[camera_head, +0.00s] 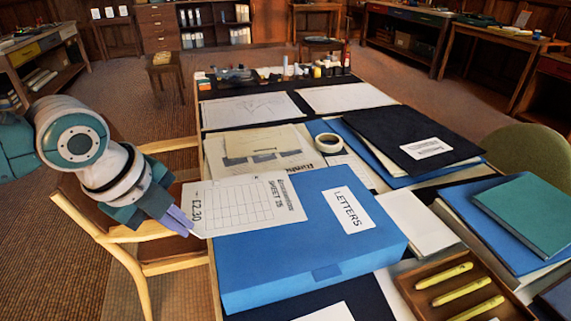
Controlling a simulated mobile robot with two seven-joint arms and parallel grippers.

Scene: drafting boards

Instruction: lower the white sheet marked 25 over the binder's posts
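A white sheet (247,203) with a printed grid is at the left of the table, over the left part of a blue box marked LETTERS (310,236). I cannot tell whether the sheet touches the box. I cannot make out a binder with posts. My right gripper is not in view.
A tape roll (329,143) lies behind the blue box. A black folder (402,135) and a green book (527,213) are to the right. A wooden tray (440,304) with yellow pens is at the front right. A wooden chair (150,235) stands left of the table.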

